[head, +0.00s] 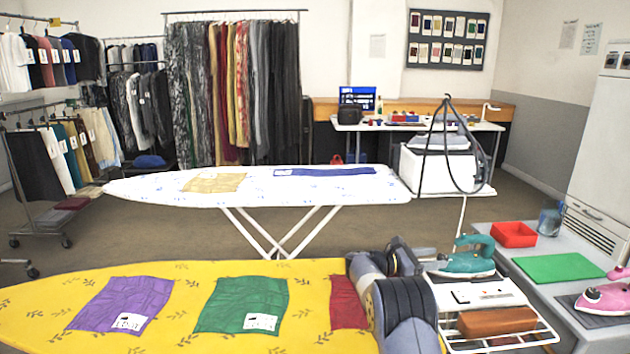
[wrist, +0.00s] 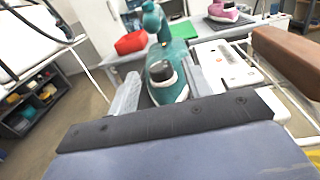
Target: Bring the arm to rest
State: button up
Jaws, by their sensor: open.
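My arm (head: 400,305) reaches over the right end of the yellow ironing board (head: 195,290). In the wrist view my gripper (wrist: 162,88) is open, with its two grey fingers apart. A teal iron (wrist: 172,75) shows beyond and between the fingers; I cannot tell how near it is. In the head view the teal iron (head: 468,258) stands just right of my gripper, at the back of a white wire rack. Nothing is seen held. Part of the red cloth (head: 346,302) is hidden behind my arm.
The rack carries a white panel (head: 483,294) and a brown block (head: 497,321). A grey table (head: 530,270) at right holds a red tray (head: 513,234), green mat (head: 558,268) and pink iron (head: 605,298). A white ironing board (head: 260,190) stands behind, with open floor between.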

aim_at(438, 257)
jog(key=d, duration=0.3)
jog(key=shift+w+d, duration=0.25)
jog(key=shift+a, duration=0.1)
